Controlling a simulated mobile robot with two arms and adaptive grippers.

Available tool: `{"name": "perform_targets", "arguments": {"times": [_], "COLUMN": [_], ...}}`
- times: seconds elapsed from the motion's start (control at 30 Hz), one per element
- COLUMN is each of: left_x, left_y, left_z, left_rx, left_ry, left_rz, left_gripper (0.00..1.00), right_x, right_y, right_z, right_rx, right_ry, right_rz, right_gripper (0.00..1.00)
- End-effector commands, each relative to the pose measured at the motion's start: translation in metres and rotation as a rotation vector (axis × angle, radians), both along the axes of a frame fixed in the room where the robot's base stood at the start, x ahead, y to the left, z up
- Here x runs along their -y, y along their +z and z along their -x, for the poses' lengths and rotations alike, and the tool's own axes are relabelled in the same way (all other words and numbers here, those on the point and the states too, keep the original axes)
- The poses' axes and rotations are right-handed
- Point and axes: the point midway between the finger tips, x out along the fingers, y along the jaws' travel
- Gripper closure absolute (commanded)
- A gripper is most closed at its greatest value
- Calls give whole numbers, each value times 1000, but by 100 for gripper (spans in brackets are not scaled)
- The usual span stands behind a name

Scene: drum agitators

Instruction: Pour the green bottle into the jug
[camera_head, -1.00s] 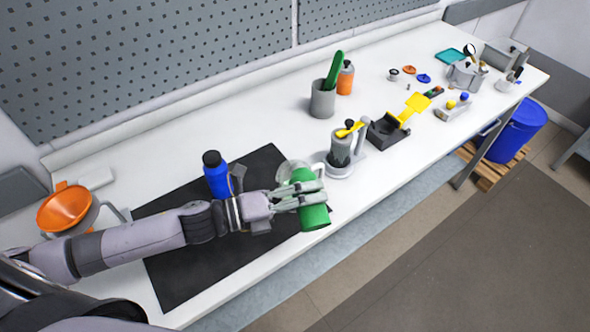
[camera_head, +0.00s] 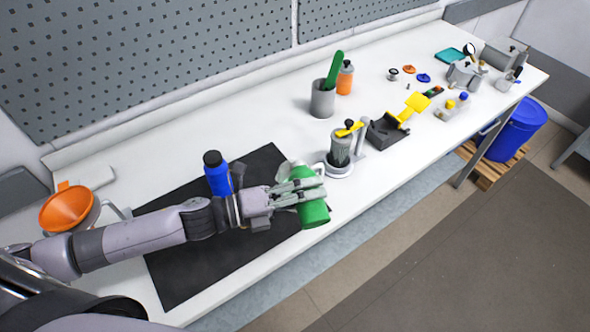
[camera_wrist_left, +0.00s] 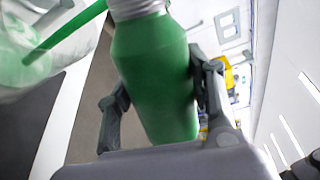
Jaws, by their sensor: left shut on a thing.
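My left gripper (camera_head: 298,190) is shut on the green bottle (camera_head: 315,212) over the front edge of the bench. The bottle is tilted, its base toward the lower right. In the left wrist view the bottle (camera_wrist_left: 155,75) fills the middle between the fingers, its grey ribbed neck at the top. A clear jug (camera_wrist_left: 18,60) with green in it stands at the left there, and a green streak (camera_wrist_left: 65,32) runs from near the neck into it. I cannot tell for certain whether it is liquid. In the head view the jug (camera_head: 282,171) is mostly hidden behind the gripper.
A blue bottle (camera_head: 217,178) stands close behind my left wrist on the black mat (camera_head: 180,270). An orange funnel (camera_head: 67,207) is at the left. A grey container with a yellow-topped handle (camera_head: 340,150) stands right of the jug. A grey cup (camera_head: 322,102) is farther back.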

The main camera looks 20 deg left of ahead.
Motion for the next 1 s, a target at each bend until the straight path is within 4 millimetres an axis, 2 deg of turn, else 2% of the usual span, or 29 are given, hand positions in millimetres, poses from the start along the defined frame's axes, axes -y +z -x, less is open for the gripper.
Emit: {"name": "perform_targets", "arguments": {"times": [1.0], "left_x": [-2], "left_y": [5], "left_z": [-4], "left_rx": [-44], "left_ry": [-1], "left_rz": [30], "left_gripper": [90], "right_x": [0], "right_y": [8], "right_z": [0], "right_rx": [0], "right_ry": [0], "right_rz": [0], "right_gripper": [29]}}
